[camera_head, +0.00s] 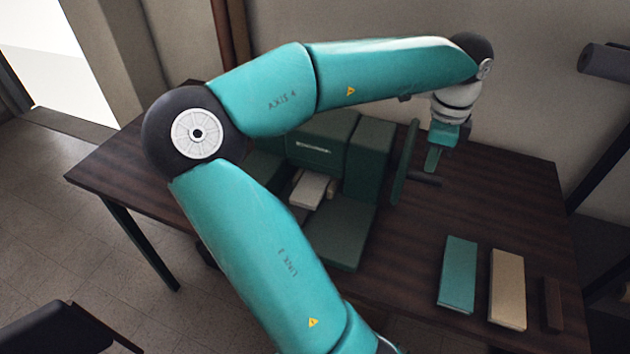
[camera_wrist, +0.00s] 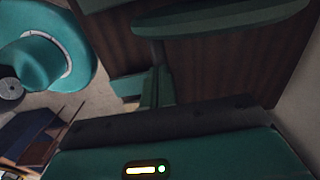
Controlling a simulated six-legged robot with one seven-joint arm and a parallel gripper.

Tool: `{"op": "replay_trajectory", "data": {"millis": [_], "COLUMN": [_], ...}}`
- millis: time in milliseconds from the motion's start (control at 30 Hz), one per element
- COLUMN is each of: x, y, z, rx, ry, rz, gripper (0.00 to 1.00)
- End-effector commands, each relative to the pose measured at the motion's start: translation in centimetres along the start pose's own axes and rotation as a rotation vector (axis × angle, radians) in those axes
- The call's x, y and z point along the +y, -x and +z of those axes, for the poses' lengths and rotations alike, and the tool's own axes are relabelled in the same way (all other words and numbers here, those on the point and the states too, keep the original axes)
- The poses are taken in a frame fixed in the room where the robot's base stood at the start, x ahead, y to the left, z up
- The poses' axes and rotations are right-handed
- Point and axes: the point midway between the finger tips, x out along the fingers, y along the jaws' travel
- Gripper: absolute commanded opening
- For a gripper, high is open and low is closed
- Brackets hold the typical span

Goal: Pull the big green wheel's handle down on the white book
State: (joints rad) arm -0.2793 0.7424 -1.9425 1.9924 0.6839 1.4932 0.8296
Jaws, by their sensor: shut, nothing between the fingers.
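The big green wheel (camera_head: 404,162) stands nearly edge-on at the right side of the green press (camera_head: 368,160). It also shows along the top of the wrist view (camera_wrist: 225,18). Its dark handle (camera_head: 427,180) sticks out to the right. The white book (camera_head: 311,189) lies in the press, partly hidden by my arm. My gripper (camera_head: 431,166) is shut and empty, pointing down to the right of the wheel and just above the handle. I cannot tell whether it touches the handle. In the wrist view the fingers (camera_wrist: 156,88) show close together.
A teal book (camera_head: 458,273), a cream book (camera_head: 507,288) and a narrow brown book (camera_head: 552,303) lie on the dark wooden table (camera_head: 500,205) at the front right. The tabletop right of the wheel is clear. A wall stands behind the table.

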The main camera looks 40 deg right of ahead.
Motion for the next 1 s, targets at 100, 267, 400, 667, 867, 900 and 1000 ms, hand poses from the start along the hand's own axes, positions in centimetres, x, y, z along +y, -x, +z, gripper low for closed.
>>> {"op": "replay_trajectory", "data": {"millis": [100, 267, 400, 667, 867, 900, 1000], "x": [0.0, 0.0, 0.0, 0.0, 0.0, 0.0, 0.0], "y": [0.0, 0.0, 0.0, -0.4, -0.9, -1.0, -1.3], "z": [0.0, 0.0, 0.0, 0.0, 0.0, 0.0, 0.0], "rx": [0.0, 0.0, 0.0, -0.001, 0.0, 0.0, 0.0], "ry": [0.0, 0.0, 0.0, 0.0, 0.0, 0.0, 0.0], "rz": [0.0, 0.0, 0.0, 0.001, 0.0, 0.0, 0.0], "gripper": [0.0, 0.0, 0.0, 0.0, 0.0, 0.0, 0.0]}}
